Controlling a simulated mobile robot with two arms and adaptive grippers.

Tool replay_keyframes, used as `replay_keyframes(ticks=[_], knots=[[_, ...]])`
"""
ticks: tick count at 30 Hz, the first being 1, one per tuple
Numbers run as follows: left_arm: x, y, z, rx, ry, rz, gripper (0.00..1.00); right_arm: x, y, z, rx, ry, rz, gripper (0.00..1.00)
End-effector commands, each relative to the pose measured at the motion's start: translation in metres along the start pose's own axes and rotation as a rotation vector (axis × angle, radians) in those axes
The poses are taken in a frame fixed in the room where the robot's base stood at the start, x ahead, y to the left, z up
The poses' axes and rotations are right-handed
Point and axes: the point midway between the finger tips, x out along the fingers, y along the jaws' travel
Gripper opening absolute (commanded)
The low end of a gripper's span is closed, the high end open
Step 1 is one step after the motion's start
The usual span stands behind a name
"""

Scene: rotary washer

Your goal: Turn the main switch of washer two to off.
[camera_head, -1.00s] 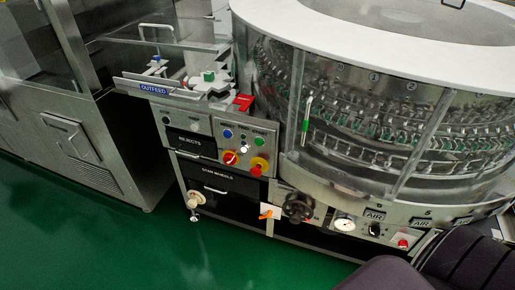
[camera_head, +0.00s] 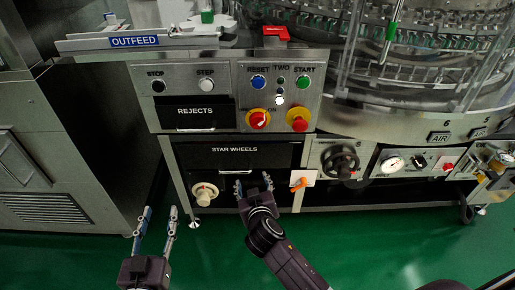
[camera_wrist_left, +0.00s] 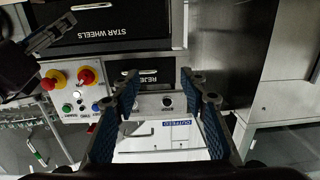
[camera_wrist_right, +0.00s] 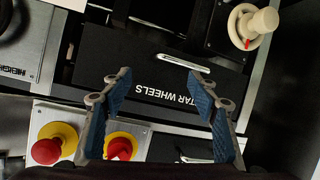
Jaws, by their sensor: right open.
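The main switch (camera_head: 258,118), a red rotary knob on a yellow disc, sits on a steel panel left of a red mushroom button (camera_head: 299,118). The label beside it appears to read ON. The panel label above seems to read TWO. The switch also shows in the right wrist view (camera_wrist_right: 120,148), partly behind a finger, and in the left wrist view (camera_wrist_left: 86,76). My right gripper (camera_head: 254,184) is open and empty, below the switch before the STAR WHEELS drawer. My left gripper (camera_head: 159,212) is open and empty, lower left, apart from the panel.
A REJECTS drawer (camera_head: 196,113) is left of the switch. Below are the STAR WHEELS drawer (camera_head: 230,155), a cream knob (camera_head: 204,193), an orange lever (camera_head: 299,184) and a black handwheel (camera_head: 341,162). The OUTFEED ledge (camera_head: 135,41) juts out above. Green floor (camera_head: 60,260) is clear in front.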

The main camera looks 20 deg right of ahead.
Motion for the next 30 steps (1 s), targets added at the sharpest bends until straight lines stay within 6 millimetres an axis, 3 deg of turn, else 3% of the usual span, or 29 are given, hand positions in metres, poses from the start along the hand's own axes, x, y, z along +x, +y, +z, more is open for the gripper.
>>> replay_keyframes(ticks=[3,6,9,13,16,30], knots=[[-0.011,0.003,-0.057,-0.003,0.196,0.005,0.40,-0.006,0.013,-0.053,0.088,0.163,0.069,0.55],[-0.028,0.004,-0.104,-0.005,0.319,0.007,0.40,-0.024,0.028,-0.091,0.156,0.264,0.114,0.55],[-0.044,0.005,-0.137,-0.007,0.406,0.009,0.40,-0.039,0.040,-0.115,0.207,0.335,0.144,0.55],[-0.056,0.005,-0.160,-0.008,0.465,0.010,0.40,-0.050,0.049,-0.132,0.243,0.381,0.164,0.55],[-0.061,0.006,-0.169,-0.009,0.494,0.011,0.40,-0.047,0.053,-0.139,0.249,0.390,0.168,0.55],[-0.088,0.010,-0.208,-0.017,0.717,0.022,0.40,0.011,0.065,-0.160,0.247,0.387,0.167,0.55]])
